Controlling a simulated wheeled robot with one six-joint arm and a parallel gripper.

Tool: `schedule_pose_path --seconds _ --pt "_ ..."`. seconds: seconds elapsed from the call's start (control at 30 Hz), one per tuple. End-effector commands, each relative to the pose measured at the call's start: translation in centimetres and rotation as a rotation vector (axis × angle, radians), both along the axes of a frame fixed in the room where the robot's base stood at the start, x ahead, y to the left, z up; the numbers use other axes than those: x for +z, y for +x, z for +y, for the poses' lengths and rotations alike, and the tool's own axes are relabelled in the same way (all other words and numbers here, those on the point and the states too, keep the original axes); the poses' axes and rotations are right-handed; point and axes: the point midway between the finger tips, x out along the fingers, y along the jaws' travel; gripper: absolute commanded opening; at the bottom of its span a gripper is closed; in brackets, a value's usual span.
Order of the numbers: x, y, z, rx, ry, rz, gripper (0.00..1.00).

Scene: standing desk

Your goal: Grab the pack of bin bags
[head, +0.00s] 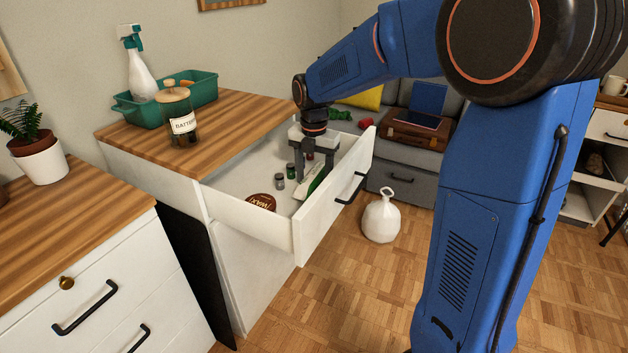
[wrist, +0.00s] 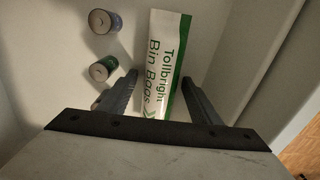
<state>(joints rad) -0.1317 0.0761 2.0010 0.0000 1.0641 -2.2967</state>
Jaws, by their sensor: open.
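The pack of bin bags (wrist: 164,60) is a white and green pack labelled "Tollbright Bin Bags". It lies in the open drawer near its front wall, and it also shows in the head view (head: 311,181). My gripper (wrist: 160,95) is open and points down into the drawer, with one finger on each side of the pack in the wrist view. In the head view my gripper (head: 316,172) is over the pack. The near end of the pack is hidden behind the gripper body in the wrist view. I cannot tell whether the fingers touch it.
A round brown tin (head: 262,202) is at the drawer's near end. The drawer front (head: 336,190) and side walls stand close around my gripper. A white tied bag (head: 381,218) stands on the floor.

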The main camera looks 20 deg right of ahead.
Motion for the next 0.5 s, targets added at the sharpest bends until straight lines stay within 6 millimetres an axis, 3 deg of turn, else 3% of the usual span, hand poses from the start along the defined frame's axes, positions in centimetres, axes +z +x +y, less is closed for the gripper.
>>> schedule_pose_path --seconds 0.17,0.37,0.5 --pt "0.02 0.01 -0.01 0.0 0.0 0.0 0.55" --pt "0.03 0.01 -0.01 0.0 0.0 0.0 0.09" --pt "0.06 0.02 -0.01 0.0 0.0 0.0 0.09"
